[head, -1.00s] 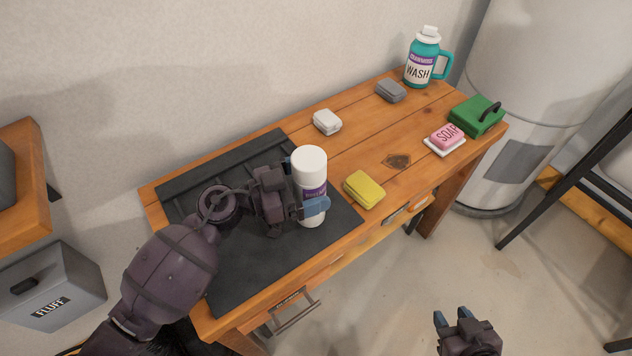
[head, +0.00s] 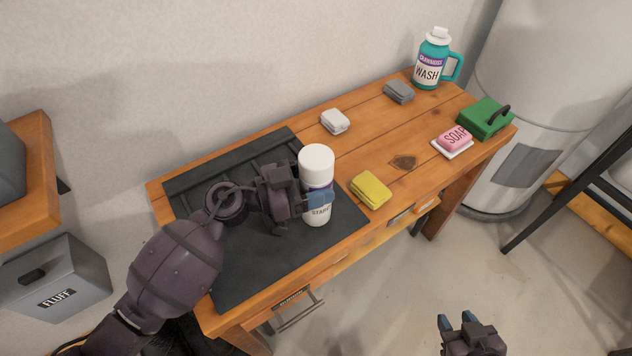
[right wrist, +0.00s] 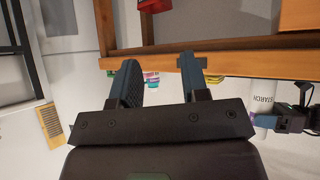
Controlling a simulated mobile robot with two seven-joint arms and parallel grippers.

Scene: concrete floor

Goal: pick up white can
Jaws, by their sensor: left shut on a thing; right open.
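The white can (head: 317,160), with a purple band and a "STARCH" label, stands upright at the right part of the black mat on the wooden table. My left gripper (head: 318,200) is shut on the can's middle, its blue fingertips around the label. I cannot tell whether the can's base touches the mat.
The wooden table (head: 375,140) holds a yellow sponge (head: 371,190), white (head: 335,121) and grey (head: 399,91) small items, pink soap (head: 453,139), a green box (head: 485,118) and a teal wash jug (head: 433,60). The black mat (head: 260,260) is otherwise clear. A grey "FLUFF" box (head: 55,280) is at left.

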